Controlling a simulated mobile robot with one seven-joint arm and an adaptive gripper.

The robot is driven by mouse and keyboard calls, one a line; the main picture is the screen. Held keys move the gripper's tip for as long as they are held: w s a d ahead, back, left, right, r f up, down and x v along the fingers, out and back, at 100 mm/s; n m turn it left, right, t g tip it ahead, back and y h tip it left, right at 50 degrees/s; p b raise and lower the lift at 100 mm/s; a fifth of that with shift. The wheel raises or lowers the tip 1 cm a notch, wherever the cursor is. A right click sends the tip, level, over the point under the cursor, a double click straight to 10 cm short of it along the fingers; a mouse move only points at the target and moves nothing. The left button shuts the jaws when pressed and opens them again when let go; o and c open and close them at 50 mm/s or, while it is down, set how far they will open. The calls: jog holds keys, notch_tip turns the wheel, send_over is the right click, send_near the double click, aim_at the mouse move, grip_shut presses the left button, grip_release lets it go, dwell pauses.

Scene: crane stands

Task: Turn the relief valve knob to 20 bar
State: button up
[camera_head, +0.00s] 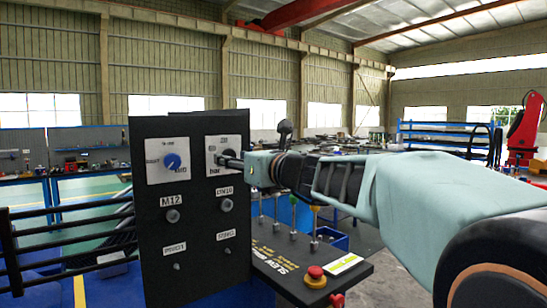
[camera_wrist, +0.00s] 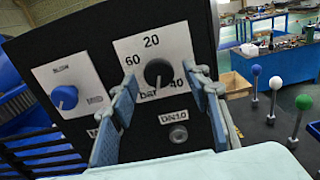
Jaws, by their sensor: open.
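The relief valve knob is a black round knob (camera_wrist: 157,73) on a white dial plate (camera_wrist: 125,47) marked 20 at the top, 60 at the left, 40 at the right and "bar" below. I cannot clearly tell where its pointer mark stands. My gripper (camera_wrist: 161,78) is open, with one blue-grey finger on each side of the knob; I cannot tell whether they touch it. In the head view the dial plate (camera_head: 213,143) is on the black panel (camera_head: 190,260), and my gripper (camera_head: 236,161) reaches it from the right, hiding most of the knob.
A blue knob (camera_head: 172,162) on its own white plate is to the left. Below are buttons labelled M12 (camera_head: 173,215) and others. A console with levers (camera_wrist: 275,85) having coloured balls and a red stop button (camera_head: 315,273) stands at the right. Railings (camera_head: 60,235) are at the left.

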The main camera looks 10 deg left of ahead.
jog(key=shift+w+a, duration=0.1)
jog(key=shift+a, duration=0.1)
jog(key=shift+c, duration=0.2)
jog(key=c, duration=1.1)
jog(key=shift+d+n+b, duration=0.1)
jog(key=shift+n+b, duration=0.2)
jog(key=shift+r+n+b, duration=0.2)
jog(key=shift+n+b, duration=7.25)
jog(key=shift+n, duration=2.95)
